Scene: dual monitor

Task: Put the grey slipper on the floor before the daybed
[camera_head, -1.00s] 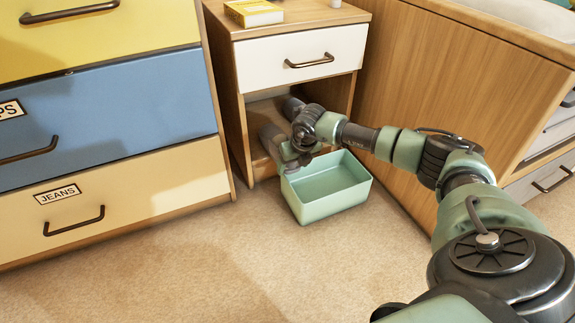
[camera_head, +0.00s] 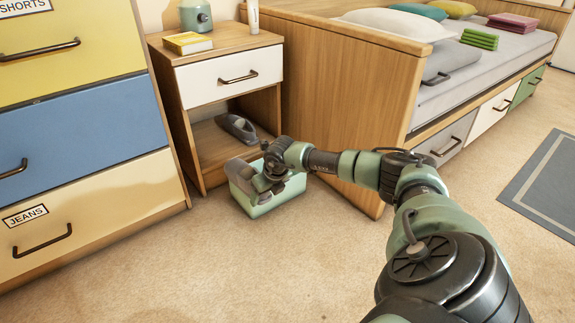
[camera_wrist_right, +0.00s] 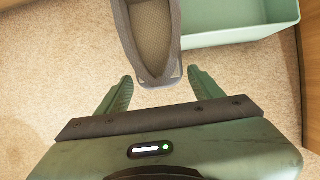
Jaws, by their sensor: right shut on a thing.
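A grey slipper (camera_head: 240,169) is in my right gripper (camera_head: 267,181), held at or above the green bin; whether it touches the bin is unclear. In the right wrist view the slipper (camera_wrist_right: 152,38) extends away from between the two fingers (camera_wrist_right: 158,76), one end at the fingertips. A second grey slipper (camera_head: 238,127) lies on the nightstand's lower shelf. The daybed (camera_head: 350,85) stands to the right, with a grey, a white and a green drawer front along its base. Bare carpet (camera_head: 470,210) lies before it. My left gripper is not in view.
The open green bin (camera_head: 281,199) stands on the floor before the nightstand (camera_head: 160,78); it also shows in the wrist view (camera_wrist_right: 240,32). The daybed's wooden end panel rises beside my forearm. A dresser (camera_head: 90,205) is at left. A grey rug (camera_head: 545,185) lies at right.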

